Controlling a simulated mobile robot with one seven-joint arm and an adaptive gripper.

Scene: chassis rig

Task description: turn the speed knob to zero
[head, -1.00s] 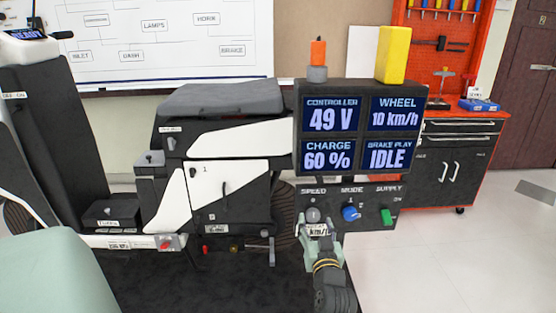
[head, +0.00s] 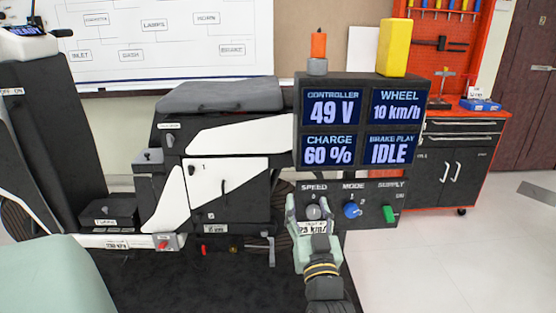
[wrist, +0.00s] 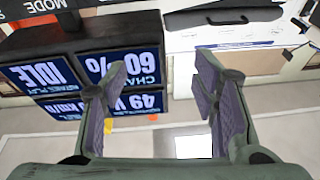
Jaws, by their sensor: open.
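The grey speed knob (head: 313,212) is on the panel below the display, under the SPEED label. My gripper (head: 312,203) is open in front of the panel, its fingers appearing on either side of the knob in the head view. I cannot tell whether they touch it. The knob's pointer is too small to read. The display screen (head: 395,109) reads WHEEL 10 km/h. In the wrist view my open fingers (wrist: 161,66) have nothing visible between them but background, and I cannot make out the knob.
The blue mode knob (head: 351,210) and the green supply switch (head: 388,213) are just right of the speed knob. An orange-and-grey object (head: 318,52) and a yellow block (head: 394,47) stand on the display box. The black-and-white chassis (head: 225,185) is on the left.

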